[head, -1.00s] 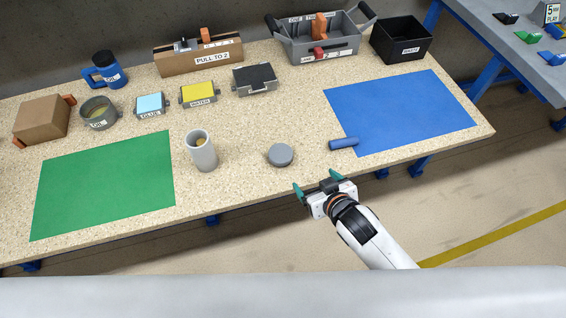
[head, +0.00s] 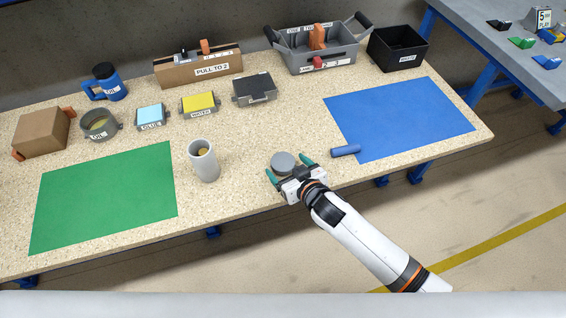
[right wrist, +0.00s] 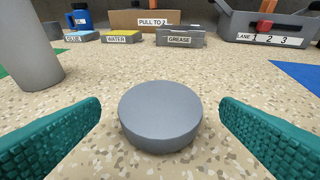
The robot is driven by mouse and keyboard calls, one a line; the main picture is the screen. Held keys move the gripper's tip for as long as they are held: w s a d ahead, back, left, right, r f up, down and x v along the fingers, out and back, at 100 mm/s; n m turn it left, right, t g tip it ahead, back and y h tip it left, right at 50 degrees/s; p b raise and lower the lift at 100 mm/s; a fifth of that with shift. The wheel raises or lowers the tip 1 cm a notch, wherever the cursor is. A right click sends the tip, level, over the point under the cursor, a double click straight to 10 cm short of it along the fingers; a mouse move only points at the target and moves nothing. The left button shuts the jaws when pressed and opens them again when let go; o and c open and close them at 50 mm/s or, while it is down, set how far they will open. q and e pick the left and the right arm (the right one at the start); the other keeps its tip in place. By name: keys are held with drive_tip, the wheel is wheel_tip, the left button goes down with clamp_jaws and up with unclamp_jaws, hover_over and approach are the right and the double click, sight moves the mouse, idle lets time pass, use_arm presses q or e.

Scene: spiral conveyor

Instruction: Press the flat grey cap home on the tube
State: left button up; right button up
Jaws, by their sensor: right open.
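The flat grey cap (head: 283,162) lies on the speckled table near its front edge. In the right wrist view the cap (right wrist: 160,115) sits between the two green fingers, with a gap on each side. My right gripper (head: 291,168) is open, low at the table, and reaches around the cap without touching it. The grey tube (head: 205,162) stands upright to the left of the cap, with its top open and something yellowish inside. Part of the tube (right wrist: 28,50) also shows at the left of the right wrist view. My left gripper is not in view.
A blue cylinder (head: 346,150) lies right of the cap, at the blue mat (head: 400,115). The green mat (head: 105,195) lies left of the tube. Grease (head: 254,88), water (head: 198,104) and glue (head: 150,116) boxes stand behind. The table between cap and tube is clear.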

sight(284, 163)
drive_tip(key=shift+x, duration=1.5)
drive_tip(key=shift+f, duration=0.1)
drive_tip(key=shift+s+d, duration=0.1)
drive_tip(key=shift+c, duration=0.6)
drive_tip(key=c, duration=1)
wheel_tip(284, 163, up, 10)
drive_tip(key=shift+p, duration=0.55)
